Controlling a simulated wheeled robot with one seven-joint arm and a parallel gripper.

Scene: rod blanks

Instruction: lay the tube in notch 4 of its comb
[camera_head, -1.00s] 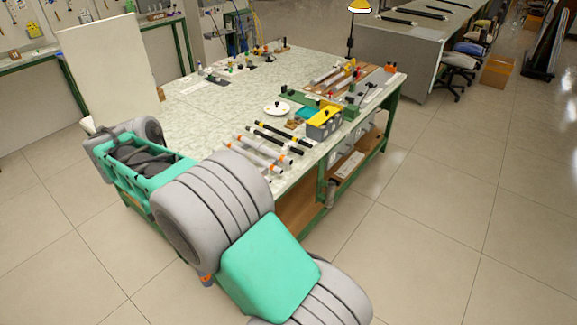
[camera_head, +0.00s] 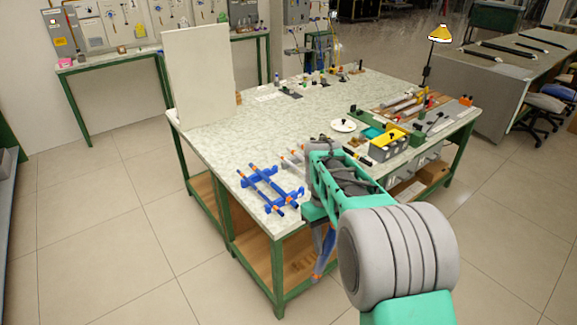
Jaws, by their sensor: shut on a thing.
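The blue comb (camera_head: 296,193) lies at the table's near left corner, with two rails. Two dark tubes with orange ends (camera_head: 266,198) lie across it; notch numbers are too small to read. My gripper (camera_head: 321,240) hangs below the wrist, off the table's front edge, right of and nearer than the comb. Its fingers are mostly hidden. A slanted blue length with an orange tip (camera_head: 325,258) shows there, apparently the tube, held apart from the comb.
More tubes (camera_head: 293,157) lie behind my arm, partly hidden. A grey bin with a yellow top (camera_head: 389,142) and a white plate (camera_head: 343,125) stand farther right. A tall pale panel (camera_head: 200,78) rises at the table's left edge. The middle of the tabletop (camera_head: 250,125) is clear.

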